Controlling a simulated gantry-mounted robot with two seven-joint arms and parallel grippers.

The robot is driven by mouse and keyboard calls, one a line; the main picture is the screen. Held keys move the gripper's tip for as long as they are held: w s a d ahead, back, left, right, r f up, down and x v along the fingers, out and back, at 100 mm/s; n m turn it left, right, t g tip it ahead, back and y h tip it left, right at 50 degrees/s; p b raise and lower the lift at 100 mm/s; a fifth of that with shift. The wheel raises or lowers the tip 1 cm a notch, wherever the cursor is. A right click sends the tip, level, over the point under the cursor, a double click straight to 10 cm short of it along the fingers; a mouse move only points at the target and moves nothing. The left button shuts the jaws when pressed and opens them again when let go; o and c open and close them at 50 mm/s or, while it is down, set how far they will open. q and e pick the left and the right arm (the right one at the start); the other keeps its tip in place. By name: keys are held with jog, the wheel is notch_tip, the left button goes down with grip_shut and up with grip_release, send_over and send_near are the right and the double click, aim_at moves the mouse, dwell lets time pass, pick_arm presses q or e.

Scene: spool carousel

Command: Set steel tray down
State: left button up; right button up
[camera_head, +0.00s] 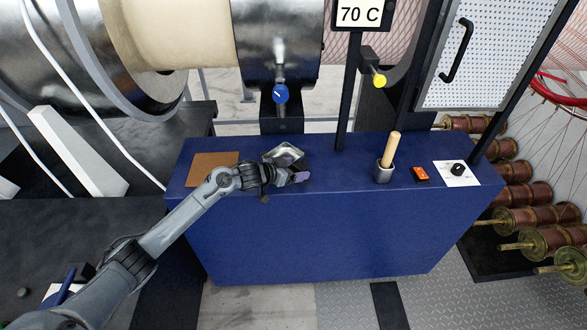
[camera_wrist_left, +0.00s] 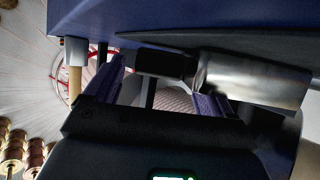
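The steel tray (camera_head: 284,152) is a small shiny metal dish at the left part of the blue counter's top, just right of a brown mat (camera_head: 213,168). My left gripper (camera_head: 296,177) is right in front of it and hides its near side. In the left wrist view the tray's metal body (camera_wrist_left: 255,82) lies right of a short dark part. That part lies across the gap between my gripper's widely parted purple fingers (camera_wrist_left: 163,88). No clear grip on both sides shows. Whether the tray fully rests on the counter is hard to tell. My right gripper is not in view.
On the blue counter (camera_head: 320,235) stand a grey cup with a wooden handle (camera_head: 385,170), an orange item (camera_head: 420,174) and a white sheet with a black knob (camera_head: 457,172). A black post (camera_head: 348,100) rises behind. The counter between tray and cup is clear.

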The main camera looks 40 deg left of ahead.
pick_arm(q)
jog(key=shift+o, duration=0.2)
jog(key=shift+r, duration=0.2)
jog(key=p+v, duration=0.2)
jog(key=v, duration=0.8)
jog(key=shift+s+a+p, duration=0.1)
jog(key=shift+s+p, duration=0.05)
jog(key=shift+p, duration=0.2)
jog(key=shift+s+r, duration=0.2)
jog(key=shift+s, duration=0.35)
jog(key=s+d+f+g+y, duration=0.2)
jog(key=s+d+f+g, duration=0.1)
jog(key=s+d+f, duration=0.9)
jog(key=s+d+r+g, duration=0.1)
jog(key=s+d+g, duration=0.2)
jog(key=s, duration=0.6)
jog(key=s+d+r+g, duration=0.1)
jog(key=s+d+g, duration=0.2)
jog(key=s+d, duration=0.4)
jog(key=s, duration=0.2)
jog(key=shift+s+d+r, duration=0.15)
jog(key=shift+s+d, duration=0.15)
jog(key=shift+s, duration=0.05)
